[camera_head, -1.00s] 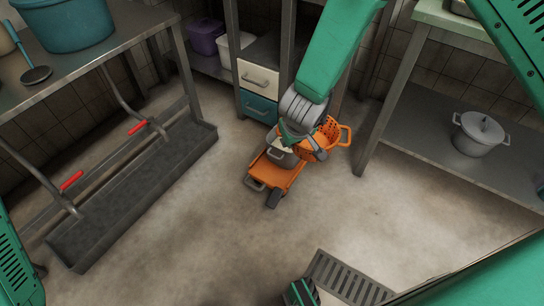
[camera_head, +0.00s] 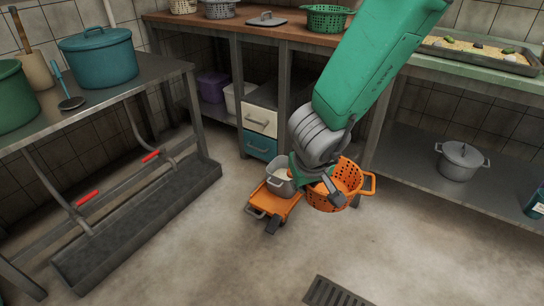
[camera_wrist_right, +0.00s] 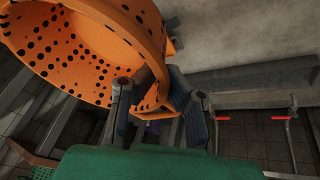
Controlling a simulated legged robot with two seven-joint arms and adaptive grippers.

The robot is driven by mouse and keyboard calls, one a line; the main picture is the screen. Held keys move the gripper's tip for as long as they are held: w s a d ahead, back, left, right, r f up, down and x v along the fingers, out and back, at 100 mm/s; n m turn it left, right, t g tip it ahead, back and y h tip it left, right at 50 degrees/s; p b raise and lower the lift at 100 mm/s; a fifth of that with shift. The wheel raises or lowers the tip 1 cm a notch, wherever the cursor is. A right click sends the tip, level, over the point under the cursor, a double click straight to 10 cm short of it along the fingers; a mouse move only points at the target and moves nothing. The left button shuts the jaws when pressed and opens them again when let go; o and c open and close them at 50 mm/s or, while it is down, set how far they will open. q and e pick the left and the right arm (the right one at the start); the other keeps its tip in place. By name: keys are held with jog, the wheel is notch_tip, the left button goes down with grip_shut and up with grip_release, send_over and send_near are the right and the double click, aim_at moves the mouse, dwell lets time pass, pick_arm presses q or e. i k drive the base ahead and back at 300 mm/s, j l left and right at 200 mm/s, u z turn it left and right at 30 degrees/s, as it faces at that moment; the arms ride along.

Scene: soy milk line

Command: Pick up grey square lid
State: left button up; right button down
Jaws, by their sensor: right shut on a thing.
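The grey square lid (camera_head: 266,19) lies flat on the brown counter (camera_head: 222,26) at the back, with its handle on top. My right gripper (camera_head: 330,192) is low over the floor, far below and in front of the lid. It is shut on the orange perforated basket (camera_head: 350,176), at its rim. In the right wrist view the fingers (camera_wrist_right: 155,100) are at the wall of the basket (camera_wrist_right: 90,60), and the lid does not show. My left gripper is not in view.
An orange cart (camera_head: 272,206) carrying a grey pot (camera_head: 279,185) stands beside the basket. A green basket (camera_head: 326,18) is right of the lid, and a grey basket (camera_head: 220,9) is left of it. A lidded pot (camera_head: 461,161) stands on the right shelf. The front floor is mostly clear.

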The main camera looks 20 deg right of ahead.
aim_at(270, 22)
jog(key=i+l, duration=0.2)
jog(key=i, duration=0.4)
jog(key=i+z, duration=0.3)
jog(key=z, duration=0.2)
jog(key=i+z, duration=0.3)
jog(key=z, duration=0.2)
